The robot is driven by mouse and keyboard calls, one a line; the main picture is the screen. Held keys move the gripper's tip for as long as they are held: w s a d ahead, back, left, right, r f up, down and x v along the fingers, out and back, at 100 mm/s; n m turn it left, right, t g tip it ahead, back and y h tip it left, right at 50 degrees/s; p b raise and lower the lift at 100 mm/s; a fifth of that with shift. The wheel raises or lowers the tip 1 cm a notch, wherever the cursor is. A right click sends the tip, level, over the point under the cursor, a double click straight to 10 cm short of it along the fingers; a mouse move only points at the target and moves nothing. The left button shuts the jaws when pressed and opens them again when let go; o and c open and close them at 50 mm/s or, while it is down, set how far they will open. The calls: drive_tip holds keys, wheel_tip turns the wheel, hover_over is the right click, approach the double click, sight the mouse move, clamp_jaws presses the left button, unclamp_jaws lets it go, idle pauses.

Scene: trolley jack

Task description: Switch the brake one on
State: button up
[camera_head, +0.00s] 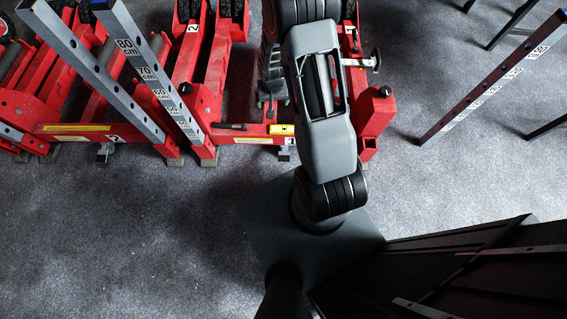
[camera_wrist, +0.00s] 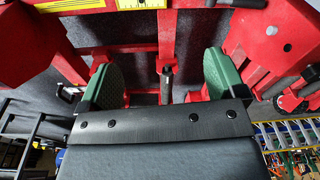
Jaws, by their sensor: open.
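The red trolley jack marked 1 (camera_head: 367,125) stands under my arm, with its number plate (camera_head: 285,141) on the front crossbar beside a yellow label. My gripper shows in the wrist view (camera_wrist: 160,82), its two green-padded fingers spread wide apart with nothing held between them. A short black-ended lever (camera_wrist: 166,88) on the red frame shows in the gap between the fingers, apart from both. I cannot tell how far beyond the fingertips it is, or whether it is the brake. In the head view my arm hides much of this jack and most of the gripper.
A second red jack (camera_head: 75,128) marked 2 stands to the left, with upright measuring bars in front. Another measuring bar (camera_head: 492,88) stands at the right. A dark cabinet-like surface (camera_head: 470,270) fills the lower right. Grey floor (camera_head: 120,240) at the lower left is clear.

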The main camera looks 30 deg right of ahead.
wheel_tip(320, 180, down, 16)
drive_tip(key=s+d+m+b, duration=0.1)
drive_tip(key=s+b, duration=0.1)
drive_tip(key=b, duration=0.2)
drive_tip(key=m+g+b, duration=0.1)
drive_tip(key=b, duration=0.4)
approach(284, 159)
wheel_tip(284, 159, down, 10)
drive_tip(key=b, duration=0.4)
drive_tip(key=shift+w+d+b, duration=0.1)
drive_tip(key=shift+w+b, duration=0.05)
drive_tip(key=shift+b, duration=0.2)
drive_tip(key=shift+c, duration=0.2)
